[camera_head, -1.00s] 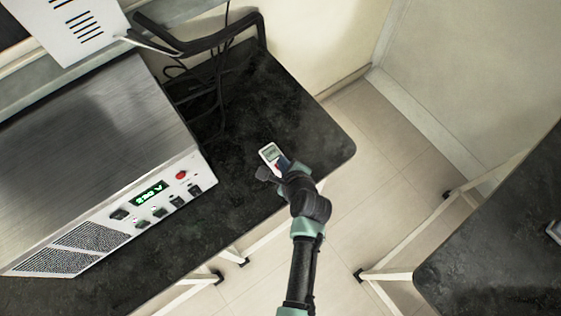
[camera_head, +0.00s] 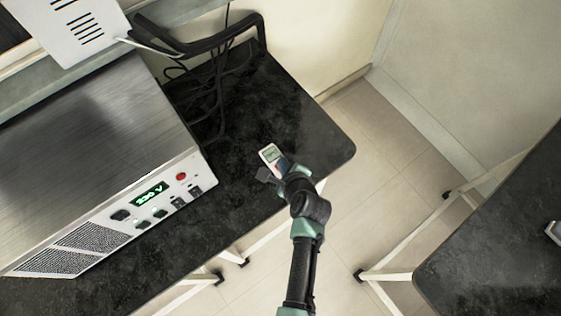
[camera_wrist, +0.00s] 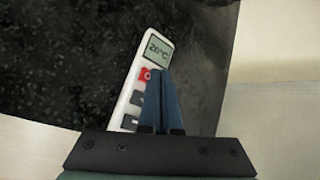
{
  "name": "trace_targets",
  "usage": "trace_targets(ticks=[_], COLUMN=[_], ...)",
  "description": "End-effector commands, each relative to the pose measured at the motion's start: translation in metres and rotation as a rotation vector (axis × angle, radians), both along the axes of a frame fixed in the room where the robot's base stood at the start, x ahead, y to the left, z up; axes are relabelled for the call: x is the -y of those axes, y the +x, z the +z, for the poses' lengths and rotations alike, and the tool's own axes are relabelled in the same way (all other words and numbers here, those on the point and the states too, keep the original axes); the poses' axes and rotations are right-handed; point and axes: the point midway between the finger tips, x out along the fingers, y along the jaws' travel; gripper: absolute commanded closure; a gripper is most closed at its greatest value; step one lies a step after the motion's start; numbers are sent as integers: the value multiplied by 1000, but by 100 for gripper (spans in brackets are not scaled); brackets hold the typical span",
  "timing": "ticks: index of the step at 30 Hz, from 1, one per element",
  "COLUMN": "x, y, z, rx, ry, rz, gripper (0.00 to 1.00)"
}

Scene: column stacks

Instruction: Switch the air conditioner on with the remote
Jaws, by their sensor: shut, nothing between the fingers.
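The white remote (camera_head: 269,153) lies on the black table near its right front corner. In the wrist view the remote (camera_wrist: 154,47) shows a lit screen reading 26°C, a red button (camera_wrist: 146,74) below it and grey buttons further down. My gripper (camera_head: 281,165) is over the lower part of the remote. In the wrist view the blue fingers of my gripper (camera_wrist: 160,78) are together, with their tips at the right side of the red button. I cannot tell whether they touch it. The fingers hide the remote's lower right part. No air conditioner is clearly identifiable.
A metal power unit (camera_head: 100,130) with a green "230 V" display stands on the black table (camera_head: 300,115) left of the remote. Black cables (camera_head: 215,95) lie behind. A white slotted box (camera_head: 75,25) is at upper left. Another dark table (camera_head: 500,250) is at right.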

Motion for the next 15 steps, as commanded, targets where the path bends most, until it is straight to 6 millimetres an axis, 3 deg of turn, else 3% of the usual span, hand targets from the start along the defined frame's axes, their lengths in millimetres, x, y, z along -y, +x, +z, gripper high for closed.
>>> trace_targets(ticks=[4, 15], x=[0, 0], y=[0, 0], z=[10, 10], rx=[0, 1], ry=[0, 0], rz=[0, 0], gripper=[100, 100])
